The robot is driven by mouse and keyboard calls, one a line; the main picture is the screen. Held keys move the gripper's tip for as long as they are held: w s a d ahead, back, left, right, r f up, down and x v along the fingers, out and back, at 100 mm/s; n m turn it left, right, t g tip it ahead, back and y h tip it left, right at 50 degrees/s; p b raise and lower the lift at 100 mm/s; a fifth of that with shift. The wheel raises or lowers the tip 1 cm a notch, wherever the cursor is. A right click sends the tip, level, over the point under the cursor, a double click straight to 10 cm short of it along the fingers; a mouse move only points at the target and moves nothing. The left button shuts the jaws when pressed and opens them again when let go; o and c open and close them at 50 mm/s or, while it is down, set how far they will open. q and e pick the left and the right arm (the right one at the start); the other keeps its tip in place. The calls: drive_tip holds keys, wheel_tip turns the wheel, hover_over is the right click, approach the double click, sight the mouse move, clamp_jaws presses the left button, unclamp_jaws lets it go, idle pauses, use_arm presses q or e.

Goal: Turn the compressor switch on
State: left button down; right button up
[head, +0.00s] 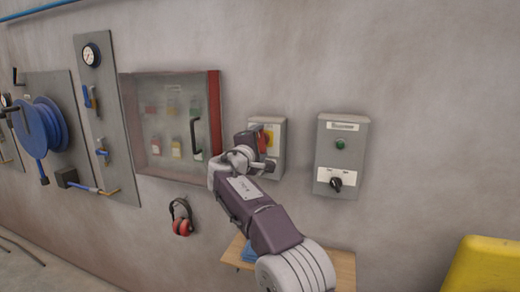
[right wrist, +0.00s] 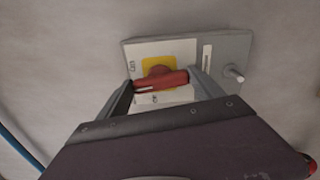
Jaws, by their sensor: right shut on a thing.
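A grey switch box (head: 276,127) on the wall carries a red rotary handle (right wrist: 160,80) on a yellow plate (right wrist: 157,63). My right gripper (head: 259,146) is at this box, its fingers on either side of the red handle and shut on it. In the right wrist view the handle lies roughly crosswise between the fingers. To the right is a second grey box (head: 342,155) with a green lamp (head: 341,143) and a black rotary knob (head: 336,184) on a white plate. Its top label is too small to read surely. My left gripper is out of view.
A glass-fronted cabinet (head: 170,126) with a red edge hangs to the left. Red ear defenders (head: 181,217) hang below it. A small wooden shelf (head: 344,271) is under the boxes. A yellow object (head: 485,265) stands at lower right. Wall between the boxes is clear.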

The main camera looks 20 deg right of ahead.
drive_tip(key=shift+f+m+b, duration=0.1)
drive_tip(key=shift+m+b, duration=0.2)
drive_tip(key=shift+m, duration=0.4)
drive_tip(key=o, duration=1.4)
drive_tip(key=shift+c, duration=0.2)
drive_tip(key=shift+s+a+b, duration=0.1)
drive_tip(key=shift+a+b, duration=0.05)
drive_tip(key=shift+b, duration=0.15)
drive_tip(key=b+v, duration=0.3)
drive_tip(key=v, duration=0.5)
drive_tip(key=shift+s+a+b, duration=0.2)
drive_tip(key=shift+s+b, duration=0.05)
drive_tip(key=shift+b, duration=0.1)
